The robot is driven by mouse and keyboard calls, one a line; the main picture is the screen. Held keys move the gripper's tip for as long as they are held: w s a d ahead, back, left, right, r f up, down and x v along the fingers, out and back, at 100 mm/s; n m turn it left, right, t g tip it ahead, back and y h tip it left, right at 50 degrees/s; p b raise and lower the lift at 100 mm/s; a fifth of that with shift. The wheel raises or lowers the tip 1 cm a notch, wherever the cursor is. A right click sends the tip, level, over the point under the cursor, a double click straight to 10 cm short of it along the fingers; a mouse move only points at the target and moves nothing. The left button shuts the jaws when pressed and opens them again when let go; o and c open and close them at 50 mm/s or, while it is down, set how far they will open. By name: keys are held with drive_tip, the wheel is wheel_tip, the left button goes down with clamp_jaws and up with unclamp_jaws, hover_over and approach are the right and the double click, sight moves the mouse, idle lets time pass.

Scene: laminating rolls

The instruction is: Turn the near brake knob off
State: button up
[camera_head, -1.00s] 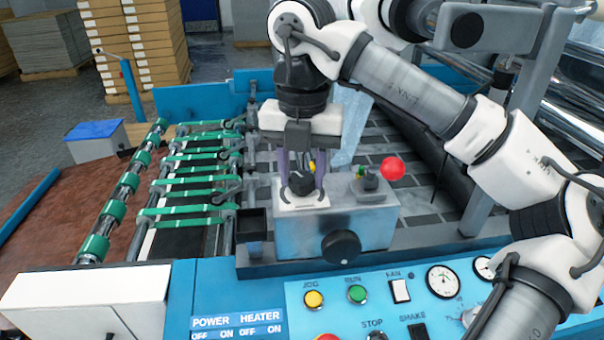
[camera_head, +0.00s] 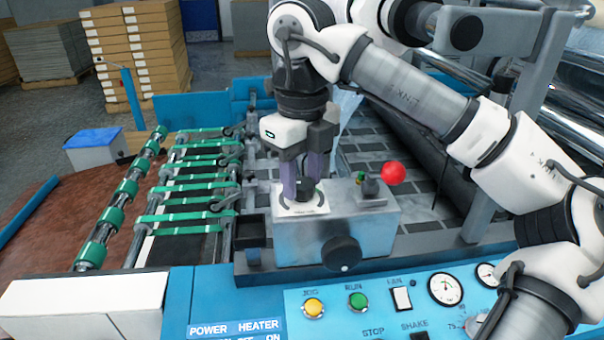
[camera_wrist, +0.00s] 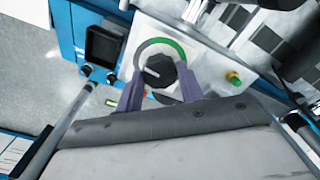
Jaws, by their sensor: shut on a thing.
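The brake knob is a black knob (camera_head: 304,184) on a white plate (camera_head: 299,208) on top of a grey metal box (camera_head: 300,243). In the wrist view, the black knob (camera_wrist: 158,70) has a pale mark pointing to the left, and a green and grey arc runs round its far side on the plate. My gripper (camera_head: 302,188) reaches down from above with purple fingers on either side of the knob. In the wrist view my gripper (camera_wrist: 160,88) is shut on the knob, one finger at each side. The fingers partly hide the knob in the head view.
A second black knob (camera_head: 341,253) is on the box's front face. A red ball (camera_head: 393,172) on a lever stands at the box's right end. A blue panel with buttons, switches and gauges (camera_head: 444,288) lies in front.

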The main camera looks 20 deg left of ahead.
sight(302, 182)
drive_tip(key=n, duration=0.4)
drive_tip(key=shift+n, duration=2)
drive_tip(key=o, duration=1)
wheel_tip(302, 182, up, 14)
drive_tip(key=p, duration=0.3)
drive_tip(key=shift+f, duration=0.2)
